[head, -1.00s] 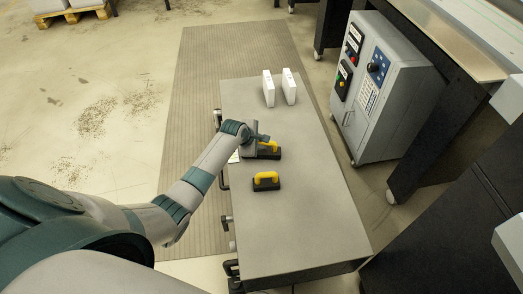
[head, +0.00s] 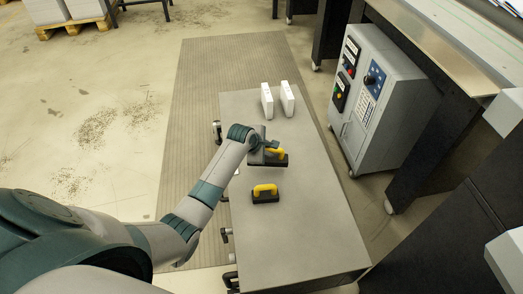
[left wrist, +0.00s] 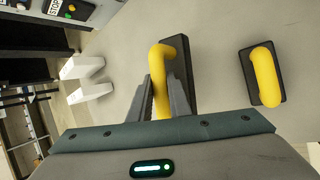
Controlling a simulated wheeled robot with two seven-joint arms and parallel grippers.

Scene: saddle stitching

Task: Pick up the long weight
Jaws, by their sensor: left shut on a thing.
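The long weight, a dark block with a yellow handle, is at the middle of the grey table in the head view (head: 270,160). It also shows in the left wrist view (left wrist: 184,80). My left gripper (head: 268,147) is shut on its yellow handle, with the fingers (left wrist: 163,98) on either side of it. The weight seems a little above the tabletop, though the gap is hard to see. A shorter weight (head: 265,195) with a yellow handle stands apart on the table, nearer to me; the left wrist view shows it at the right (left wrist: 265,78). My right gripper is out of view.
Two white upright blocks (head: 287,98) stand at the far end of the table (head: 300,235). A grey control cabinet (head: 375,95) stands on the floor to the right.

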